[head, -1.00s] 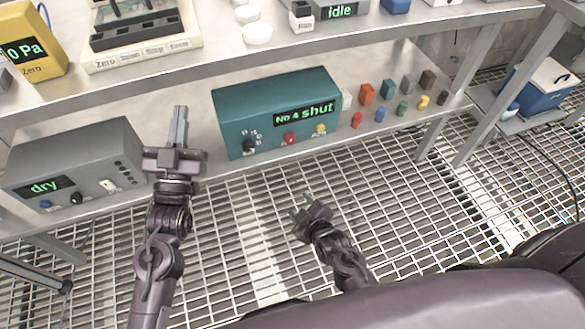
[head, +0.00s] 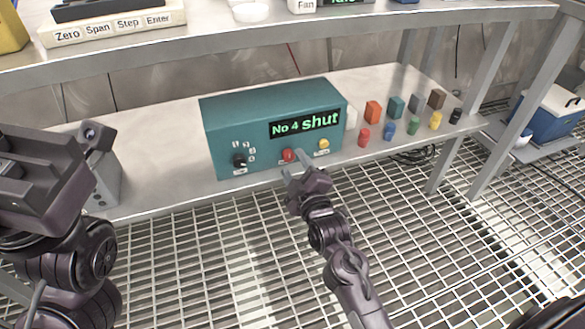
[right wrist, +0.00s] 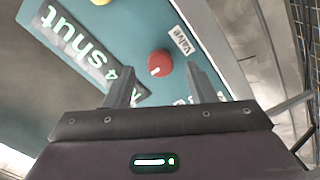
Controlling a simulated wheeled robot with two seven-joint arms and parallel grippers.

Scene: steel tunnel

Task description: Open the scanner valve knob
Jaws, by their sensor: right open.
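The teal scanner box (head: 240,115) sits on the lower shelf, its display reading "No 4 shut". Its front has a black knob (head: 240,160) on the left, a red knob (head: 289,155) in the middle and a yellow knob (head: 323,144) on the right. In the right wrist view the red knob (right wrist: 159,64) has a pale mark and a "Valve" label beside it. My right gripper (head: 291,165) is open and empty just in front of the red knob, its fingers pointing at it. I cannot tell whether they touch it. My left gripper (head: 45,185) is close at the left; its fingers are not clear.
Several coloured blocks and pegs stand right of the box, such as an orange block (head: 373,111) and a red peg (head: 364,137). The upper shelf (head: 210,40) overhangs. A grey metal post (head: 470,105) and a blue cooler (head: 550,115) are at the right.

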